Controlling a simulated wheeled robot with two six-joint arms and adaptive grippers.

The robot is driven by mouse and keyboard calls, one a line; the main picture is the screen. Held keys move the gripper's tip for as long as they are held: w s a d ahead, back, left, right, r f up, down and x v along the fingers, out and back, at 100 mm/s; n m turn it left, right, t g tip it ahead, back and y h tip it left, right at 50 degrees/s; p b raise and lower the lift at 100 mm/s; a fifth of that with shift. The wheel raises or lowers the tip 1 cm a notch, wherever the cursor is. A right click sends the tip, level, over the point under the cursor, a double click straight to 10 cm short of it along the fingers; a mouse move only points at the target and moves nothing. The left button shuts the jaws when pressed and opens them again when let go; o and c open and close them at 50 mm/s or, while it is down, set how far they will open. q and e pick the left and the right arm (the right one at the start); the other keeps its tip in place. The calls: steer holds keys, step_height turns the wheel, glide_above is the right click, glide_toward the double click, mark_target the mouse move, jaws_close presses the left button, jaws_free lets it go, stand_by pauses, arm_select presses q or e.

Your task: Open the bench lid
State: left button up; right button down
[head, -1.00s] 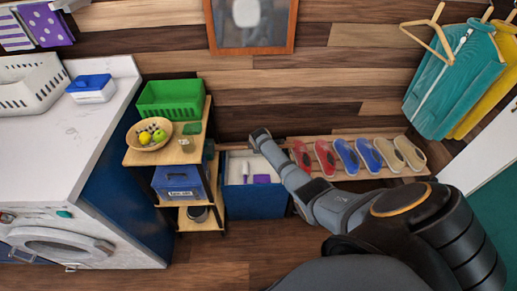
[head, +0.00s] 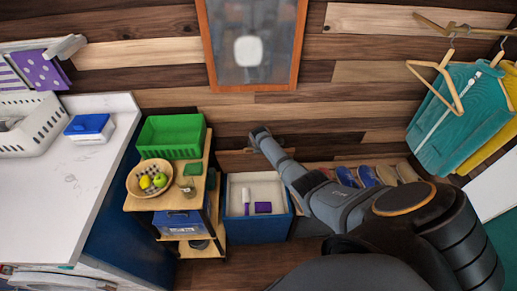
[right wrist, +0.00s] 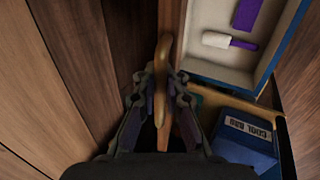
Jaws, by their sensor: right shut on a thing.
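The blue bench (head: 258,230) stands on the floor below the wall, with its pale interior exposed. A white lint roller (head: 246,197) and a purple item (head: 263,207) lie inside; the roller also shows in the right wrist view (right wrist: 217,40). The wooden bench lid (head: 236,161) stands raised at the back, near the wall. In the right wrist view the lid (right wrist: 163,50) is seen nearly edge-on. My right gripper (right wrist: 161,88) is shut on its edge; in the head view this gripper (head: 259,133) is partly hidden. My left gripper is not in view.
A wooden shelf unit (head: 210,205) with a fruit bowl (head: 149,178) and green basket (head: 171,137) stands close left of the bench. Shoes (head: 367,176) sit at the right behind my arm. A framed mirror (head: 252,45) hangs above; hangers (head: 440,80) hang at right.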

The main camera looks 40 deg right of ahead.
steer(key=shift+w+r, duration=0.15)
steer(key=shift+r, duration=0.05)
steer(key=c, duration=1.7)
jaws_free()
steer(key=shift+o, duration=1.3)
steer(key=shift+s, duration=0.2)
steer(key=v, duration=1.2)
